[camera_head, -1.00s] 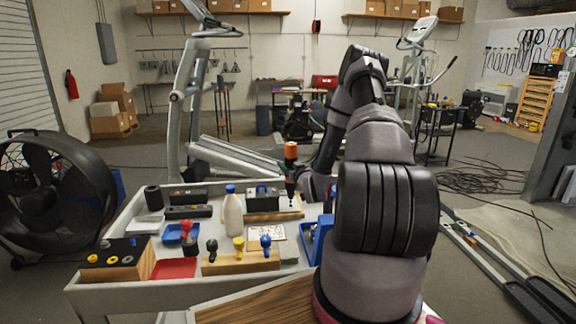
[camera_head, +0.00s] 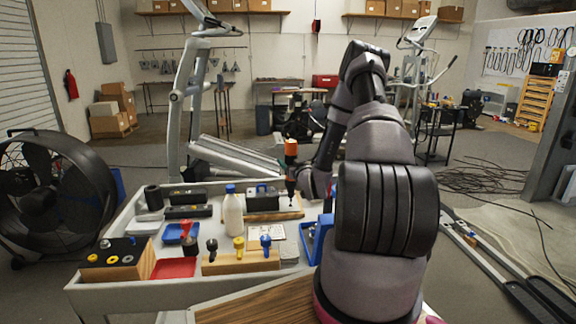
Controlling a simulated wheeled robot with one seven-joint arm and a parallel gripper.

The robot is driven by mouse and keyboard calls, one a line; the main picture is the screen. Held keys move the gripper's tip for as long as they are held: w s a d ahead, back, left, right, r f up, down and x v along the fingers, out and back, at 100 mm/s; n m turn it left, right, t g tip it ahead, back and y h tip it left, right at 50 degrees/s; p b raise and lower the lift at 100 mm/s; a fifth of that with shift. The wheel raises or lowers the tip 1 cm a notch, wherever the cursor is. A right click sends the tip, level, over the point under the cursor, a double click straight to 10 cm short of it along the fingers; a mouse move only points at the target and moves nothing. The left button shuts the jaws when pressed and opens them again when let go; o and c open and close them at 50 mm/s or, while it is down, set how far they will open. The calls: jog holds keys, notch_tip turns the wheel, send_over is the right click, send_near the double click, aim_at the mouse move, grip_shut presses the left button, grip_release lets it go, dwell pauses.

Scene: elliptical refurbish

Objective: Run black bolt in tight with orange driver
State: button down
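The orange driver (camera_head: 291,148) stands upright, orange at the top and dark below, over the right end of a wooden board (camera_head: 290,214) on the cart. My gripper (camera_head: 293,183) is at the driver's dark lower part and appears shut on it; the fingers are small and hard to make out. The driver's tip points down at the board; I cannot tell if it touches a bolt there. A black-headed piece (camera_head: 212,246) stands in the front wooden block (camera_head: 240,262), beside a yellow one (camera_head: 239,244) and a blue one (camera_head: 265,243).
A white bottle (camera_head: 233,214) stands left of the driver, and a black-and-grey unit (camera_head: 262,197) sits on the board. A blue tray (camera_head: 180,233), red tray (camera_head: 174,268) and blue holder (camera_head: 318,240) also lie on the cart. A large fan (camera_head: 45,195) stands at left.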

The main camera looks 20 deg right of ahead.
notch_tip(320, 180, up, 8)
dwell(0.9)
